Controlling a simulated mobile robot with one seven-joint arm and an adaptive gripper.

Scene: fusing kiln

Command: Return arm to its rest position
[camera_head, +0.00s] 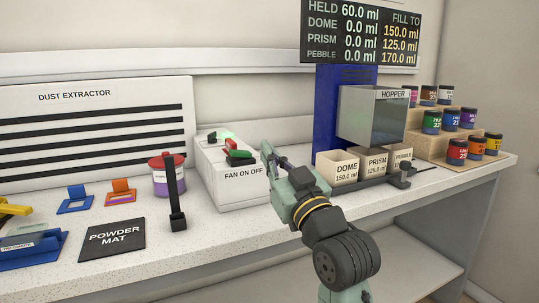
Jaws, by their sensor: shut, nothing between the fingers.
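My arm reaches up from the bottom right of centre in the head view. My gripper (267,150) is at its far end, beside the right end of the white fan box marked FAN ON OFF (246,176). Its fingers look shut, with nothing seen between them. I cannot tell from this angle whether it touches the box. A red and a green switch part show on top of the box, with a small green glow behind them.
The blue hopper stand (335,120) has a display above and DOME (345,172), PRISM and PEBBLE bins below, close right of my arm. Several jars stand on a stepped rack (470,125). A powder mat (112,240), a jar (168,177) and an upright black tool (176,200) are left.

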